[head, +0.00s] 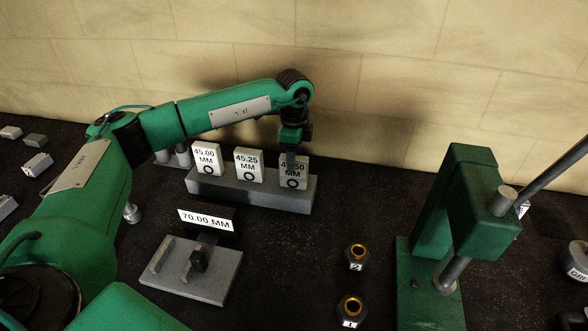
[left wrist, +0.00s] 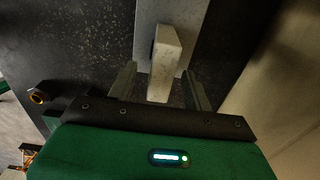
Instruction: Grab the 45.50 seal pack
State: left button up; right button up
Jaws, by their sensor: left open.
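The 45.50 seal pack (head: 294,177) is a small white block at the right end of a grey rack (head: 230,193), partly hidden by my gripper. My left gripper (head: 291,150) is above it, pointing down. In the left wrist view the white pack (left wrist: 165,62) stands between the two open fingers (left wrist: 160,85) of that gripper, with the rack (left wrist: 187,18) behind it. Neither finger clearly touches it. The 45.00 pack (head: 207,158) and the 45.25 pack (head: 249,164) stand to the left in the same rack. My right gripper is not in view.
A green press (head: 455,220) with a lever stands at the right. A grey fixture plate (head: 205,280) with a 70.00 MM sign (head: 206,219) is in front of the rack. Two dark nuts (head: 356,257) stand between plate and press. A tiled wall (head: 400,60) rises close behind the rack.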

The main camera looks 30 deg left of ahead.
aim_at(298, 179)
pick_arm(q)
notch_tip(298, 179, down, 3)
jog(key=shift+w+a+f+p, duration=0.1)
jog(key=shift+p, duration=0.85)
jog(key=shift+f, duration=0.55)
jog(key=c, duration=1)
jog(key=shift+c, duration=0.4)
jog(key=shift+r, duration=0.15)
